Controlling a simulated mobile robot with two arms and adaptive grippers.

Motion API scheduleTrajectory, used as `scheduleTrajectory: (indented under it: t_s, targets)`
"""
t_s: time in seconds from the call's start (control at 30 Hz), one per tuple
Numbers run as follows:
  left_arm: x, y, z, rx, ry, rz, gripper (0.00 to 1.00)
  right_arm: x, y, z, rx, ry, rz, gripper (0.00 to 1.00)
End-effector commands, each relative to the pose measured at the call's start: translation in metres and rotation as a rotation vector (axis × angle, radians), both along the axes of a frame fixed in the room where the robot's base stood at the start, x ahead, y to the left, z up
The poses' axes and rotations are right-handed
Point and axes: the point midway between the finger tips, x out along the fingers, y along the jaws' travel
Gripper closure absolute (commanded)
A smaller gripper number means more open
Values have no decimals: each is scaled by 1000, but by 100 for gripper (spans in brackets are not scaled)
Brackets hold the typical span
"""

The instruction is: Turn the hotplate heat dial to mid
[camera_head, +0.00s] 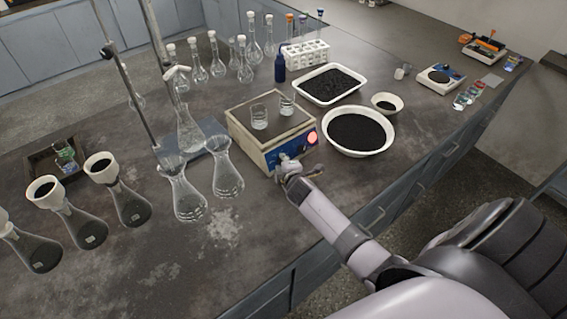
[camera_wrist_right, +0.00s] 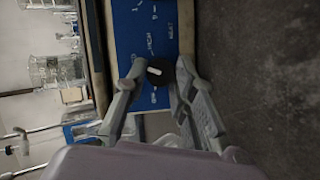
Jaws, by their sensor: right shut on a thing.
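The hotplate (camera_head: 250,150) is a beige box with a blue front panel, and two glass beakers (camera_head: 259,117) stand on its top plate. A red-orange round spot (camera_head: 312,138) shows at the right end of its front. In the right wrist view the blue panel (camera_wrist_right: 145,30) carries white print that includes "HEAT". The black heat dial (camera_wrist_right: 155,72) has a white pointer mark that is nearly level in that view. My right gripper (camera_head: 290,170) is at the hotplate's front. In the wrist view its fingertips (camera_wrist_right: 160,68) are closed on the dial from both sides. My left gripper is out of view.
Two large conical glass vessels (camera_head: 226,172) stand close to the hotplate's left. A white bowl of black grains (camera_head: 357,133) and a white tray of black grains (camera_head: 331,86) are on its right. Several flasks with black contents (camera_head: 128,206) stand at the left. The bench front edge is below my right arm.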

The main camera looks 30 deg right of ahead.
Motion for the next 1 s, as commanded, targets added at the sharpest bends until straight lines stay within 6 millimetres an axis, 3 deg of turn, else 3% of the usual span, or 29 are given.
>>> scheduleTrajectory:
  t_s: [0.03, 0.07, 0.33, 0.73, 1.0]
  targets:
    - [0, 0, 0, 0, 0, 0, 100, 0, -1, 0, -2, 1, -1, 100]
    - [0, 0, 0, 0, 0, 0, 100, 0, -1, 0, -2, 1, -1, 74]
    - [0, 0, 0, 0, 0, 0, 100, 0, -1, 0, -1, 1, 0, 56]
    - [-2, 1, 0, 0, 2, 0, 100, -4, 1, 2, -2, 1, 1, 56]
    - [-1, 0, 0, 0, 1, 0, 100, -36, 12, 19, -3, 1, 1, 56]
